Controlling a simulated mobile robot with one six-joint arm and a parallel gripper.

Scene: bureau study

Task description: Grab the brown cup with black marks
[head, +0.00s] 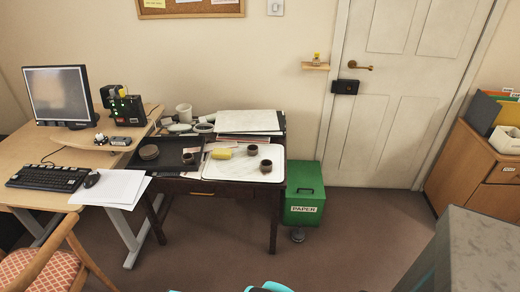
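Several small brown cups show in the head view. One brown cup (252,150) stands at the back of a white tray (232,172) on the dark table. A second brown cup (266,166) stands just in front and to the right of it on the same tray. A third small dark brown cup (188,158) stands on the black tray (172,164) to the left. They are too small to tell which bears black marks. My gripper is not in view; only a teal and black piece, perhaps of my arm, shows at the bottom edge.
A yellow object (221,154) lies on the white tray. Papers (248,122) are stacked behind it. A green paper bin (304,194) stands right of the dark table. A wooden desk with a monitor (58,96) and a chair (48,264) are left. Floor before the table looks clear.

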